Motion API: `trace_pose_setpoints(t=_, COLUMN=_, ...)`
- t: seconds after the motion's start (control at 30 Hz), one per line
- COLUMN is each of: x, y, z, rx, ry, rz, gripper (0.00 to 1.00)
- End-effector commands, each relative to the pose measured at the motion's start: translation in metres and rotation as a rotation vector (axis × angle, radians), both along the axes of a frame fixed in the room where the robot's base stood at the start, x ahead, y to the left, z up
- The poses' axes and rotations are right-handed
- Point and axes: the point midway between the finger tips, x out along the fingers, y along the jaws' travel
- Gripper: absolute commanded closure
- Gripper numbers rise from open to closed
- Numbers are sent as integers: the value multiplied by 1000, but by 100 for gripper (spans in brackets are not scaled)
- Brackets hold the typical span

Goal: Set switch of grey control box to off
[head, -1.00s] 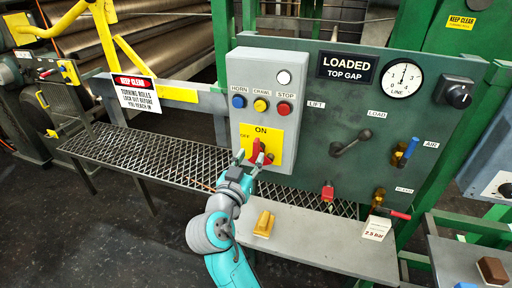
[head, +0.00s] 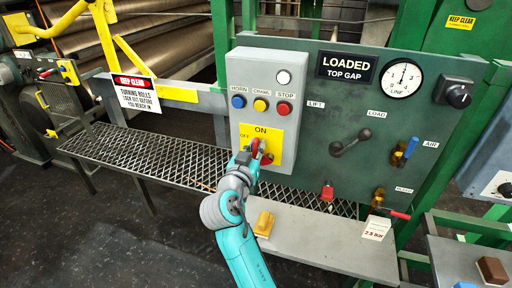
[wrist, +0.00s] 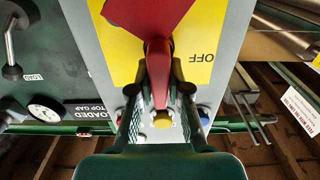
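The grey control box (head: 238,75) stands in the middle of the head view, with a yellow plate (head: 277,147) on its lower front. The plate is marked ON at the top and OFF at the upper left. Its red switch (head: 266,158) has a handle that points up, towards ON. In the wrist view, which is upside down, the red handle (wrist: 159,75) lies between the two fingers of my gripper (wrist: 158,90). The fingers are very close to its sides; whether both press on it is unclear. My gripper (head: 254,157) partly hides the switch in the head view.
Blue, yellow and red buttons (head: 260,105) sit above the plate. A green panel (head: 335,115) with a black lever and a gauge stands to the right. A grey shelf (head: 315,240) with a yellow block lies below. A mesh shelf (head: 150,160) extends left.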

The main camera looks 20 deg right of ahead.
Motion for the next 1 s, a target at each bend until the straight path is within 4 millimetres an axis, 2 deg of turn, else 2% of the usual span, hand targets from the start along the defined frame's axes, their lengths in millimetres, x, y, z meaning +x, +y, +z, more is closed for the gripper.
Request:
trace_pose_setpoints(t=0.47, x=1, y=2, z=0, rx=-76, ry=55, rz=0, gripper=100)
trace_pose_setpoints(t=1.0, x=8, y=11, z=-4, rx=-457, ry=332, rz=0, gripper=100)
